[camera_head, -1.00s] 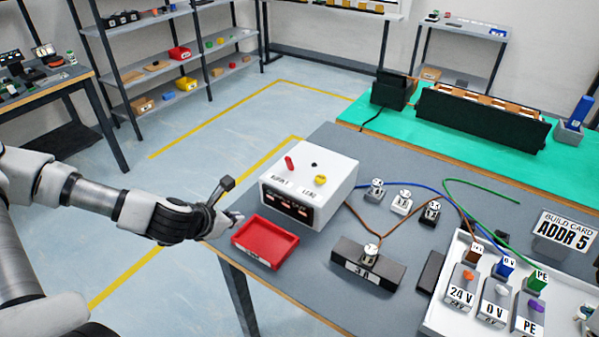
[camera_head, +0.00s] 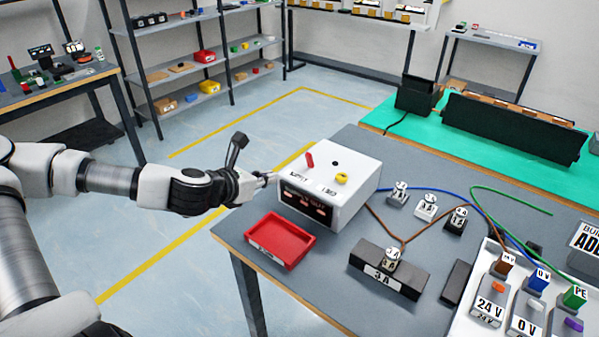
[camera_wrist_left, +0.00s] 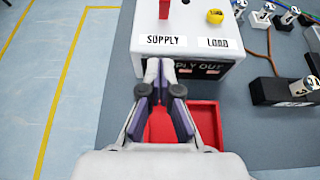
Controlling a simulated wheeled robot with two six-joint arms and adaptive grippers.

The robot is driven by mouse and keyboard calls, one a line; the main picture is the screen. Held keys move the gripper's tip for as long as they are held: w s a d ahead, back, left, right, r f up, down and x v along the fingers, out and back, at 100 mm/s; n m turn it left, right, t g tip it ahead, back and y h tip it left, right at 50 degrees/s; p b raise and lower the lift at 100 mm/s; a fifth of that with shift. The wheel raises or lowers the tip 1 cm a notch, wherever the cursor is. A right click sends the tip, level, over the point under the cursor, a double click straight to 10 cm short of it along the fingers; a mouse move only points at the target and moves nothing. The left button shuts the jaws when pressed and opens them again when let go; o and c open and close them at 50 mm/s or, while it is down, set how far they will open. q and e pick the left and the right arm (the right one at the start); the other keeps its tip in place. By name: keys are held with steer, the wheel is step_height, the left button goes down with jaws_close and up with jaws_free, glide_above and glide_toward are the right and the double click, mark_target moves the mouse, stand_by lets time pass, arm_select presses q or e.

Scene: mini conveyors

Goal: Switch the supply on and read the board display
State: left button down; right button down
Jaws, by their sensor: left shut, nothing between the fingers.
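The white supply box (camera_head: 352,188) stands on the grey table with a red switch (camera_head: 309,160) and a yellow knob (camera_head: 341,178) on top. In the left wrist view, labels SUPPLY (camera_wrist_left: 163,40) and LOAD (camera_wrist_left: 216,43) lie below the red switch (camera_wrist_left: 164,9) and yellow knob (camera_wrist_left: 215,16). The dark front display (camera_head: 306,203) shows lit marks that I cannot read fully. My left gripper (camera_head: 268,179) is shut and empty at the box's left front edge; in the left wrist view its fingertips (camera_wrist_left: 160,64) overlap that edge. I cannot tell whether they touch. My right gripper is not in view.
An empty red tray (camera_head: 262,248) sits in front of the box. A black 3 A block (camera_head: 405,282) stands to its right, with brown wires. A white tray (camera_head: 455,318) with labelled terminals is at the lower right. A build card (camera_head: 587,240) is cut off at the right.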

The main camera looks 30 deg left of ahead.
mark_target(308, 162)
arm_select(q)
steer(key=b+x, duration=0.2)
steer(key=x, duration=0.1)
steer(key=b+x, duration=0.2)
steer(key=x, duration=0.1)
steer(key=b+x, duration=0.2)
steer(key=x, duration=0.1)
steer(key=shift+s+d+f, duration=0.15)
steer(key=shift+d+f, duration=0.1)
steer(key=shift+d, duration=0.05)
steer(key=w, duration=0.1)
steer(key=w+r, duration=0.1)
steer(key=shift+w+d+r, duration=0.1)
steer(key=shift+w+r, duration=0.15)
steer(key=shift+w, duration=0.15)
steer(key=shift+w+r, duration=0.2)
steer(key=shift+w, duration=0.2)
steer(key=shift+r+p, duration=0.1)
steer(key=shift+p, duration=0.2)
